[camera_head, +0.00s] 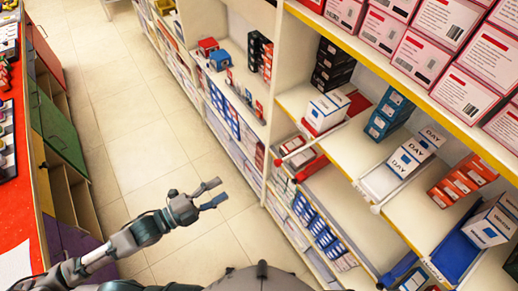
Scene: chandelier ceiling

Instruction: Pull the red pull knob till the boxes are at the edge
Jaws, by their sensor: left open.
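My left gripper (217,192) is open and empty over the tiled floor, its two fingers pointing right toward the shelves. A small red knob (278,162) shows at the front edge of the middle shelf, to the upper right of the gripper and clearly apart from it. A red tray part (312,167) lies just behind it. White-and-red boxes (325,112) stand farther back on the shelf, in front of a red backing piece (357,101). How the knob joins these parts is too small to tell. My right gripper is out of view.
White DAY boxes (408,157) stand on a shelf lane to the right, with blue boxes (390,113) behind. A blue tray (455,256) sits lower right. A red-topped counter (22,190) runs along the left. The tiled aisle (140,130) between is clear.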

